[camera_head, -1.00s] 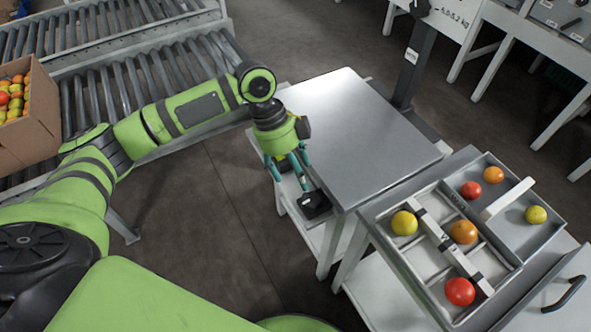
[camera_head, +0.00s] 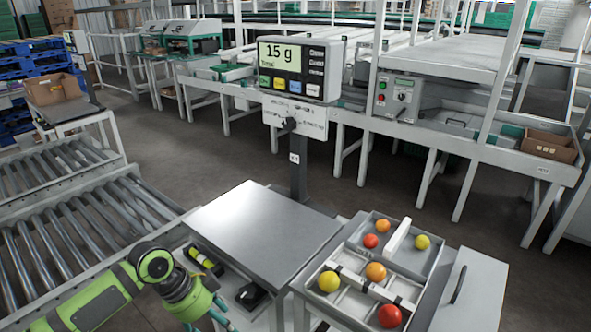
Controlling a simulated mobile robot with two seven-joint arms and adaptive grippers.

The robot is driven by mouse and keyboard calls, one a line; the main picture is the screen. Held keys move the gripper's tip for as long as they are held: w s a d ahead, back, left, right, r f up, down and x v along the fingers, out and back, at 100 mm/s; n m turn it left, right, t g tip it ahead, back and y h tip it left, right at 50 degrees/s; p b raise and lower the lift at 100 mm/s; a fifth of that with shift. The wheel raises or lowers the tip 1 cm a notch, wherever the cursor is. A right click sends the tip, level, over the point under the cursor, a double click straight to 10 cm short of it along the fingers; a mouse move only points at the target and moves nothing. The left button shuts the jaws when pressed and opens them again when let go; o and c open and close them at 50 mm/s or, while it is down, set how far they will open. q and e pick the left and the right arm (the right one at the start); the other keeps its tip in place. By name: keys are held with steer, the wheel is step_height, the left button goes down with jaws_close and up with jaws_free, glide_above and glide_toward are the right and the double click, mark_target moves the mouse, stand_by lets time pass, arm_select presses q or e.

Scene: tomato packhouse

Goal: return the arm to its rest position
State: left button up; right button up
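My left arm (camera_head: 95,308) comes in from the lower left, bent, with its green wrist low in the view. My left gripper (camera_head: 212,322) points down at the bottom edge, left of the scale's steel platform (camera_head: 262,228) and apart from it. Its teal fingers look spread with nothing between them, though their tips are partly cut off by the frame. My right arm and gripper are not in view.
The scale display (camera_head: 292,68) reads 15 g. A grey sorting tray (camera_head: 345,298) with several red, orange and yellow tomatoes stands right of the platform. A roller conveyor (camera_head: 75,235) lies at left. A dark small object (camera_head: 250,295) sits on the low shelf near my gripper.

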arm_select(q)
steer(key=w+a+f+n+t+p, duration=0.25)
steer(key=w+f+n, duration=0.3)
steer(key=f, duration=0.45)
steer(key=s+a+f+n+y+p, duration=0.2)
steer(key=s+a+f+n+p, duration=0.1)
steer(key=s+f+n, duration=0.4)
steer(key=s+a+f+y+p, duration=0.2)
steer(key=s+f, duration=0.7)
steer(key=s+d+f+n+g+p, duration=0.1)
steer(key=s+f, duration=0.2)
steer(key=s, duration=1.1)
steer(key=s+d+f+n+g+p, duration=0.1)
steer(key=s+f+n+p, duration=0.1)
steer(key=s, duration=1.2)
steer(key=shift+f+y, duration=0.4)
steer(key=shift+f, duration=0.25)
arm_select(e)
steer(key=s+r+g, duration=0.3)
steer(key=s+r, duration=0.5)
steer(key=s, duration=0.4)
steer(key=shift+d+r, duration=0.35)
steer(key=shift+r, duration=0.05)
